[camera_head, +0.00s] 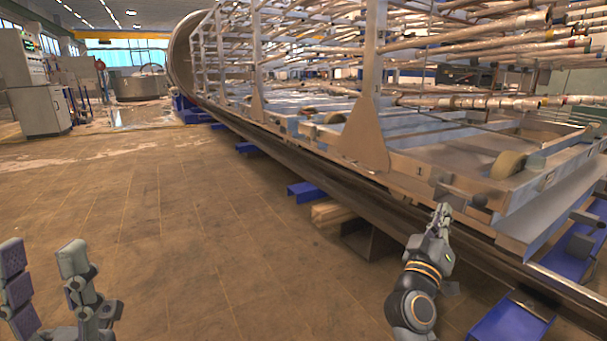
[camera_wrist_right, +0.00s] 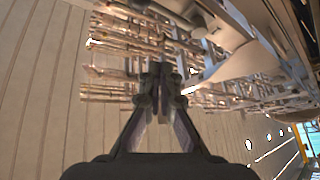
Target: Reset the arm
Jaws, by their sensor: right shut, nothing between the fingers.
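My right gripper (camera_head: 441,213) is in the lower right of the head view, in front of the long metal rail at the base of the rack structure. Its fingers are together, and the right wrist view shows the closed fingertips (camera_wrist_right: 160,72) with nothing between them. I cannot tell from the head view how far the fingertips are from the rail. My left gripper (camera_head: 43,252) is at the lower left corner of the head view. Its two fingers stand apart with nothing between them, over the floor. Most of the left arm is out of view.
A large rack frame (camera_head: 372,130) with many pipes (camera_head: 470,102) fills the right side. Blue supports (camera_head: 305,192) and wooden blocks (camera_head: 330,212) stick out beneath it. A control cabinet (camera_head: 40,110) stands far left. The tan floor (camera_head: 190,230) between is clear.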

